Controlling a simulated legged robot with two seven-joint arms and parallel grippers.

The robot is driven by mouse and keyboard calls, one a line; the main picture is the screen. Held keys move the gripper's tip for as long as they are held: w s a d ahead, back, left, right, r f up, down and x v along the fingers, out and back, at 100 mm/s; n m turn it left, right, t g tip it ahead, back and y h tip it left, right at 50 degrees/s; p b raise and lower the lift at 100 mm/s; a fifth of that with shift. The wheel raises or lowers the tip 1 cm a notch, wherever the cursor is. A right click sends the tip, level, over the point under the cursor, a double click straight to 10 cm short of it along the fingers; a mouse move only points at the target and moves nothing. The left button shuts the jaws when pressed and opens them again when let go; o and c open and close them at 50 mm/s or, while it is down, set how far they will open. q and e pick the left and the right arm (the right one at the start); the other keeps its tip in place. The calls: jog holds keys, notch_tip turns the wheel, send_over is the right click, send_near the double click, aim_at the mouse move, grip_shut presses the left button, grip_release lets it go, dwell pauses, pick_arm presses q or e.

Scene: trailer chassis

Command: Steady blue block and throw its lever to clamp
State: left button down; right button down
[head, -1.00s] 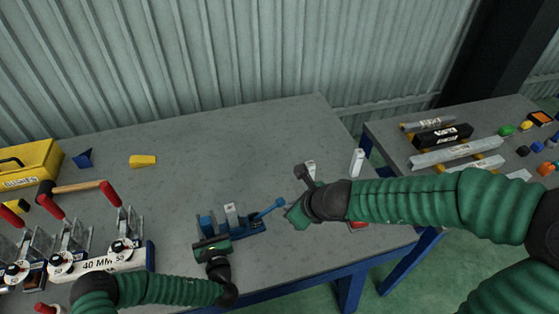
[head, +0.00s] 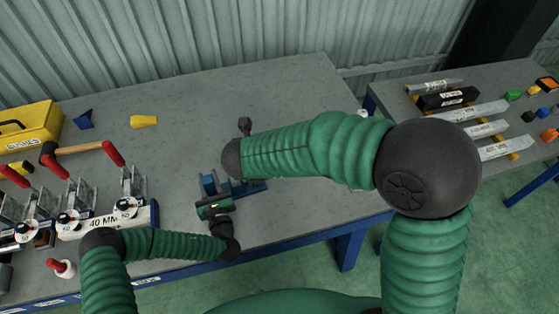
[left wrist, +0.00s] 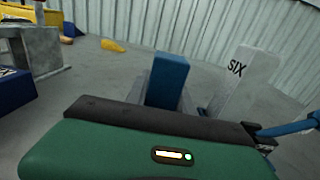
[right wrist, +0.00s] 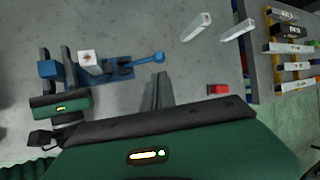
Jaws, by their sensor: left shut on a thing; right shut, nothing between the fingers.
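The blue block (left wrist: 168,80) stands upright between the grey fingers of my left gripper (left wrist: 164,98), which is shut on it. A pale block marked SIX (left wrist: 243,82) stands beside it. In the right wrist view, the blue block (right wrist: 51,69) sits on a blue fixture. Its blue lever (right wrist: 140,61) slants out to the right, low, with a round end knob. My right gripper (right wrist: 158,92) is shut and empty, its fingertips just below the knob in that view; I cannot tell whether they touch. In the head view my right forearm hides the lever and right fingers.
Toggle clamps with red handles stand at the left by a 40 MM label (head: 105,221). A hammer (head: 85,150), yellow box (head: 30,126) and yellow wedge (head: 144,121) lie behind. A red item (right wrist: 217,90) lies right of my right gripper. The table's back middle is clear.

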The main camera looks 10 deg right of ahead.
jog(key=x, duration=1.3)
jog(key=shift+d, duration=0.1)
jog(key=shift+d+f, duration=0.8)
jog(key=shift+d, duration=0.05)
